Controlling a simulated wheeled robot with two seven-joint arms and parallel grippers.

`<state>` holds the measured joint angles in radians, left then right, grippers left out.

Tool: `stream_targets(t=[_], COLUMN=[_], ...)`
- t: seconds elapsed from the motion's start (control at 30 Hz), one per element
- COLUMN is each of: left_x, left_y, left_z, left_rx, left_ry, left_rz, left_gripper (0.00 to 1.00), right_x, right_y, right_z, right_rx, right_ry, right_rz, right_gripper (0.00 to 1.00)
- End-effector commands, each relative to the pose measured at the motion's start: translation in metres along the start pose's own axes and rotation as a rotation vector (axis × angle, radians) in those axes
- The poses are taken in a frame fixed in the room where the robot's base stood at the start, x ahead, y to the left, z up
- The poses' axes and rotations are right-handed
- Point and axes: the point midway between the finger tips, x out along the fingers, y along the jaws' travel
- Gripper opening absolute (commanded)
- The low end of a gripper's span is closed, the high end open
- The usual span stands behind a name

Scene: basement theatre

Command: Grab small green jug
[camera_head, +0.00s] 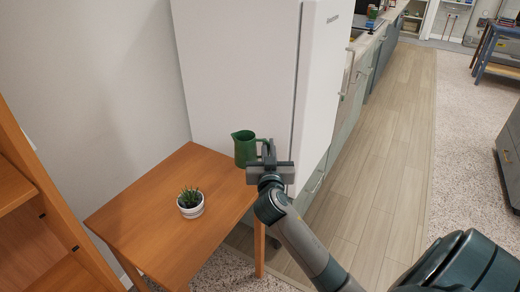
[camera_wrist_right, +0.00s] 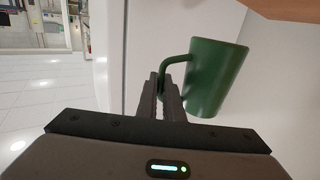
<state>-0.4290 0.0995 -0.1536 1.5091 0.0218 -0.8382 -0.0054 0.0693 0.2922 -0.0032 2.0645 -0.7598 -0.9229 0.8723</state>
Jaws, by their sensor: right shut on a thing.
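The small green jug (camera_head: 243,148) is at the far right corner of the wooden table (camera_head: 165,222), beside the white fridge. It also shows in the right wrist view (camera_wrist_right: 213,78), with its handle toward my gripper. My right gripper (camera_head: 268,150) is at the jug's right side. In the right wrist view its fingers (camera_wrist_right: 170,92) are shut on the jug's handle. From the head view I cannot tell whether the jug's base touches the table. My left gripper is not in view.
The white fridge (camera_head: 245,65) rises behind the table. A wooden shelf unit (camera_head: 40,215) is at the left. Open floor (camera_head: 385,150) lies to the right.

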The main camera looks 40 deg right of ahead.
Motion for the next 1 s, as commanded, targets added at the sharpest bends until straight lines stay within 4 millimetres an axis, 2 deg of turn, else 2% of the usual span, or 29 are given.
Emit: stream_targets(t=[0.5,1.0], left_x=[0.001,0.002], left_y=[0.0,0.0], left_z=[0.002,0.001], left_rx=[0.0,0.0], left_ry=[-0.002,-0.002], left_rz=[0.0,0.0], left_gripper=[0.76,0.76], right_x=[-0.013,-0.016], right_y=[0.031,0.04], right_z=[-0.021,-0.027], right_rx=[0.001,0.0], right_ry=[0.002,0.003], right_rz=[0.0,0.0], right_gripper=[0.0,0.0])
